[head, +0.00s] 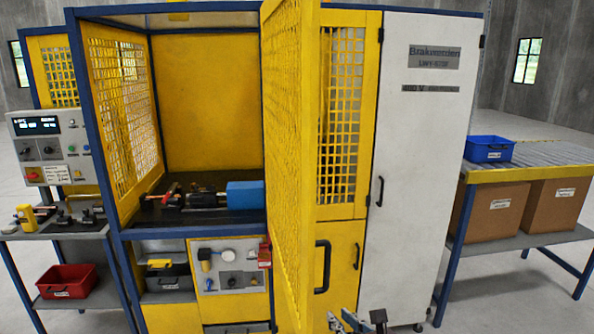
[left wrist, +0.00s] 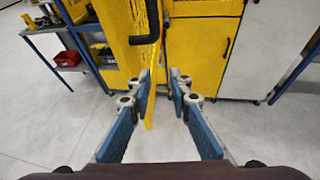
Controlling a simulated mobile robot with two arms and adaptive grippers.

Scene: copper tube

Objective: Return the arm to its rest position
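My left gripper (head: 350,322) shows at the bottom edge of the head view, in front of the machine and just right of the open yellow mesh door (head: 289,150). In the left wrist view the gripper (left wrist: 161,88) has its two blue-padded fingers apart, with no object clearly held. The lower corner of the yellow door (left wrist: 150,112) shows between the fingers in the picture; I cannot tell whether it touches them. Most of the left arm is out of the head view. My right gripper is in neither view.
The door stands swung out toward me. The machine bay holds a blue block (head: 245,195) and dark tooling. A white cabinet (head: 424,160) stands to the right, then a table with a blue bin (head: 490,148). A red bin (head: 67,281) sits at left. Bare floor is in front.

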